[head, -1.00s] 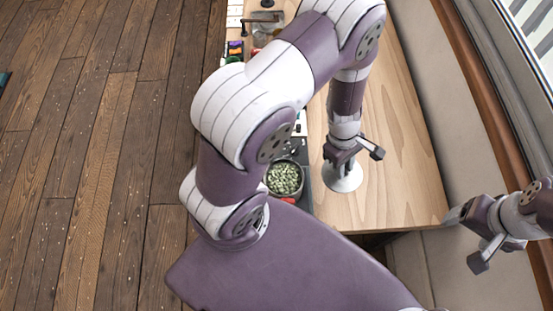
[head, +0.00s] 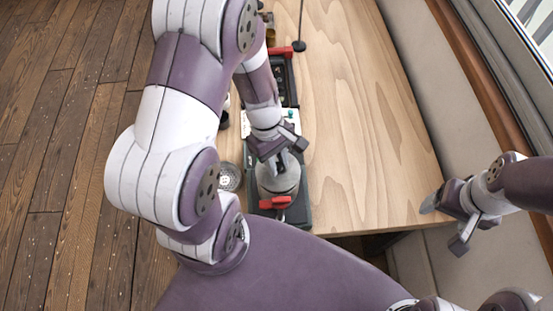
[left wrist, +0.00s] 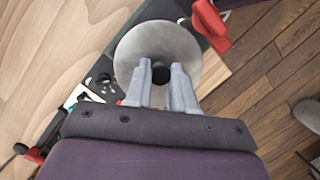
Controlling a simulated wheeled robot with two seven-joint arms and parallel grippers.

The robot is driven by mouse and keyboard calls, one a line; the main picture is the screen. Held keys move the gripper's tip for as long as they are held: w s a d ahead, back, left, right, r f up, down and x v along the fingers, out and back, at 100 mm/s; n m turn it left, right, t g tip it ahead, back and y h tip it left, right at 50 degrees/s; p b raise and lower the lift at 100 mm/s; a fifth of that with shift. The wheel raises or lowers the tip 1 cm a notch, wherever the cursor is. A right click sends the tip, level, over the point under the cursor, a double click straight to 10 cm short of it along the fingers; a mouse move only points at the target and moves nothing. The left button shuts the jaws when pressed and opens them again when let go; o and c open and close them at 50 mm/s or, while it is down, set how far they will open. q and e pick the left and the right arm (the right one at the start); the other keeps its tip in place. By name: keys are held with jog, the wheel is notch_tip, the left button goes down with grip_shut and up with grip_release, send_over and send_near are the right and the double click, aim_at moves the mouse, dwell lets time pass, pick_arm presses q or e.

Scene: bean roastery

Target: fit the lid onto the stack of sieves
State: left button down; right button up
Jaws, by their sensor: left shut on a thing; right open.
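The lid is a round grey metal disc (head: 288,184) with a dark knob, seen at the front left of the table. In the left wrist view the lid (left wrist: 150,48) fills the space beyond the fingers. My left gripper (head: 281,161) is shut on its knob, which shows between the fingertips (left wrist: 160,74). The lid is over the spot of the bean-filled round sieve, which it now hides. I cannot tell whether the lid touches the stack. My right gripper (head: 441,222) is open and empty, off the table's right front corner.
A dark base with a red clamp (head: 275,203) lies under the lid's front side; the clamp also shows in the left wrist view (left wrist: 211,26). A perforated metal dish (head: 230,177) is left of the lid. The wooden table (head: 355,130) is clear to the right.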

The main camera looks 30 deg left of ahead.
pick_arm(q)
jog(key=shift+f, duration=0.6)
jog(key=shift+w, duration=0.1)
pick_arm(e)
jog(key=shift+w+f, duration=0.1)
jog(key=shift+f, duration=0.45)
pick_arm(q)
jog(key=shift+r, duration=0.1)
pick_arm(e)
jog(key=shift+r, duration=0.35)
pick_arm(q)
jog(key=shift+f+b, duration=0.3)
jog(key=shift+f, duration=0.35)
pick_arm(e)
jog(key=shift+f, duration=0.5)
pick_arm(q)
jog(key=c, duration=1.2)
grip_release()
jog(key=shift+r, duration=0.1)
pick_arm(e)
jog(key=shift+r, duration=0.1)
pick_arm(q)
jog(key=p+v, duration=1)
jog(key=shift+a+r+p, duration=0.1)
jog(key=shift+r+p, duration=0.3)
pick_arm(e)
notch_tip(320, 180, up, 11)
jog(key=shift+f, duration=0.2)
